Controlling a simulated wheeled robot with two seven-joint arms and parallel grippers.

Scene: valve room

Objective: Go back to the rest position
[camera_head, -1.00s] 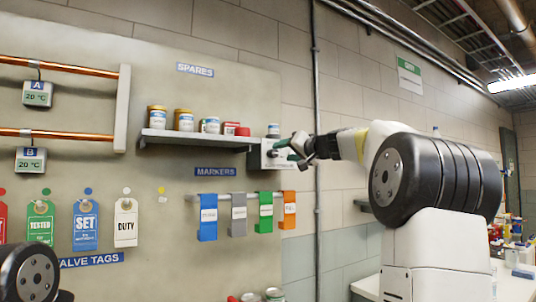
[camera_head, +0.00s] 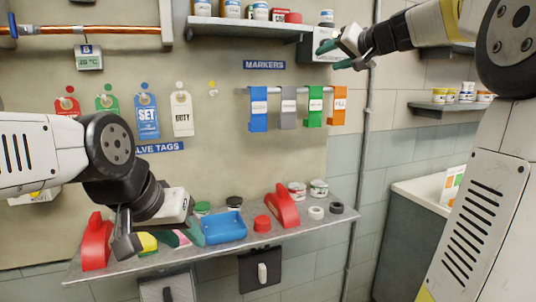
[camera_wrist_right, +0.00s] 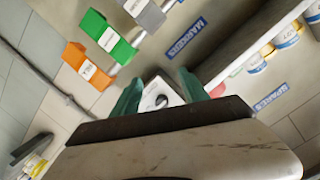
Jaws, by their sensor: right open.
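My right gripper (camera_head: 333,56) is at the upper right in the head view, in front of a pale box (camera_head: 310,50) at the right end of the shelf. Its teal fingers are apart with nothing held. In the right wrist view the open fingers (camera_wrist_right: 158,95) stand on either side of the white box face (camera_wrist_right: 161,88), with a gap to it that I cannot judge. My left gripper (camera_head: 190,232) hangs low over the workbench near a blue tray (camera_head: 225,226).
The grey bench (camera_head: 225,252) holds red stands (camera_head: 283,207), cans and rings. Marker holders (camera_head: 288,107) hang from a rail below the shelf (camera_head: 245,28). Valve tags (camera_head: 146,118) hang at left. A vertical pipe (camera_head: 366,150) runs down right of the markers.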

